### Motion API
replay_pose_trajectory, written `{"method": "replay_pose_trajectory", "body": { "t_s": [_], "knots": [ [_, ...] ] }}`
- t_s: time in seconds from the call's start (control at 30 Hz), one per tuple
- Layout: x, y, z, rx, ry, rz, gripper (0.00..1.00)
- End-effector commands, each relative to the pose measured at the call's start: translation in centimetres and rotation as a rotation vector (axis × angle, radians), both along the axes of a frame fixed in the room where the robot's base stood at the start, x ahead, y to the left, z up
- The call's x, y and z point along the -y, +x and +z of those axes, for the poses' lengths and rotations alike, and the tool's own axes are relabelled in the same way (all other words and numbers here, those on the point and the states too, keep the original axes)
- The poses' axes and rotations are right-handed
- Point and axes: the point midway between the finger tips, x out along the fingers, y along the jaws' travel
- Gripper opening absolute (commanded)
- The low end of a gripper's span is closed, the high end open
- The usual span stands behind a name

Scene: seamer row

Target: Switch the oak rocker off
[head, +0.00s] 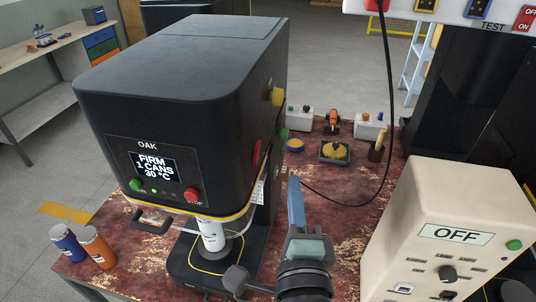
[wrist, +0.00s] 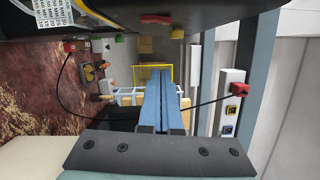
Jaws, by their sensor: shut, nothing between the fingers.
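The black seamer marked OAK (head: 180,80) stands on the worn red bench, its screen (head: 154,168) lit with "FIRM 1 CANS 30 °C". A red part (head: 256,154) on its right side looks like its rocker; which end is pressed in I cannot tell. A red part also shows on the dark underside at the top of the wrist view (wrist: 155,19). My gripper (head: 294,182) is beside the machine's right side, below and right of the red part and apart from it. Its blue fingers (wrist: 161,72) are together, with nothing between them.
A yellow knob (head: 277,96) and a green one (head: 283,134) stick out of the same side. A cream box reading OFF (head: 455,233) stands close on the right. A black cable (head: 388,110) hangs behind my gripper. Two cans (head: 97,246) stand at front left.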

Motion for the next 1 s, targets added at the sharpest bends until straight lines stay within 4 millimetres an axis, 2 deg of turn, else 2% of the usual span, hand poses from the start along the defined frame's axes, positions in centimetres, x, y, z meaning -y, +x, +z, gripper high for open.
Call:
{"method": "replay_pose_trajectory", "body": {
  "t_s": [0.03, 0.3, 0.4, 0.6, 1.0],
  "knots": [
    [-0.1, 1.1, 0.5, 0.002, 0.000, 0.002, 0.00],
    [0.0, 6.3, 0.6, 0.000, 0.001, 0.002, 0.00],
    [-1.6, 6.3, 0.7, -0.002, -0.001, 0.005, 0.00],
    [-3.2, 6.7, 0.7, -0.002, 0.000, 0.003, 0.00],
    [-3.9, 6.9, 0.7, 0.000, 0.000, 0.003, 0.00]
  ]
}}
